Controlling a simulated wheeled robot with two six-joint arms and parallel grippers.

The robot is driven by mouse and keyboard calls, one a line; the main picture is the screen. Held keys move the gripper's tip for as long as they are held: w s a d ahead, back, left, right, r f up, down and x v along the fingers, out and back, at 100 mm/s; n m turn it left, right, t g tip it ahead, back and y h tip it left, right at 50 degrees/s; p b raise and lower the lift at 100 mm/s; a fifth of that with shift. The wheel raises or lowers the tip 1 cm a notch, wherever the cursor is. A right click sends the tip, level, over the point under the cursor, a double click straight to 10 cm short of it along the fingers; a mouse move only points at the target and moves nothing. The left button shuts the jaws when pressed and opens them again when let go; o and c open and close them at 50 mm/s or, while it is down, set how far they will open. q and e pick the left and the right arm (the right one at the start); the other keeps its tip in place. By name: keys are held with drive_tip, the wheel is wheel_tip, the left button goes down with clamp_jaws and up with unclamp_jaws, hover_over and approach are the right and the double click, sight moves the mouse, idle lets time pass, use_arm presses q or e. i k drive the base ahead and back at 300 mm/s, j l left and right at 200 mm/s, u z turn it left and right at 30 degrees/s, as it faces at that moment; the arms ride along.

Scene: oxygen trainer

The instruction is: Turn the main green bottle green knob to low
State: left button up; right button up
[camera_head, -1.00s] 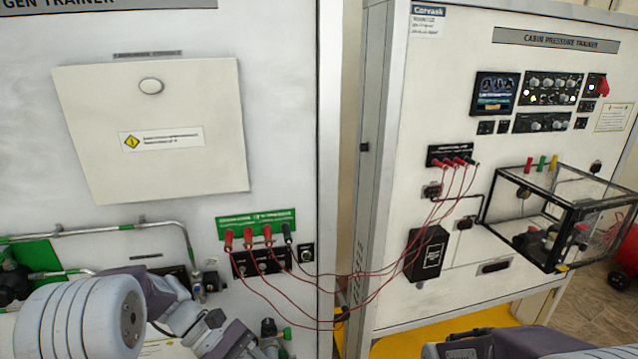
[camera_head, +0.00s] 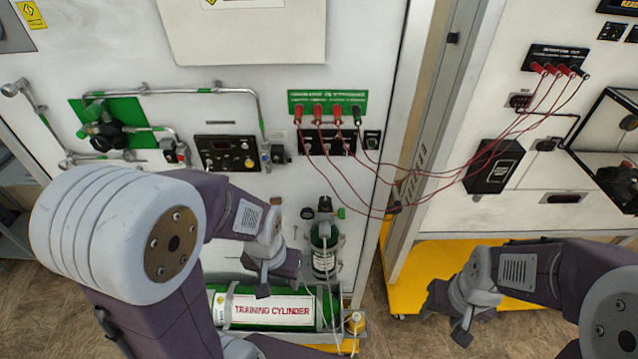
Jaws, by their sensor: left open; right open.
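A large green cylinder labelled "TRAINING CYLINDER" (camera_head: 330,304) lies on its side at the foot of the trainer, partly behind my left arm. A smaller green bottle (camera_head: 324,258) stands upright just above it, with a dark gauge and fittings on top and a small green knob (camera_head: 341,213) at their right. I cannot tell which is the main bottle. My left gripper (camera_head: 277,283) is open and empty, in front of the cylinder and left of the upright bottle, pointing down. My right gripper (camera_head: 447,322) is open and empty at the lower right, before the yellow base.
Green fittings with a dark knob (camera_head: 108,133) and pipes are on the panel at left. Red leads (camera_head: 345,180) hang from the socket block (camera_head: 327,141) across to the right trainer, above the upright bottle. A yellow base (camera_head: 410,275) sits under the right trainer.

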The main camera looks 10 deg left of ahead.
sight(341, 213)
drive_tip(key=l+u, duration=0.95)
drive_tip(key=i+z, duration=0.1)
drive_tip(key=z, duration=0.35)
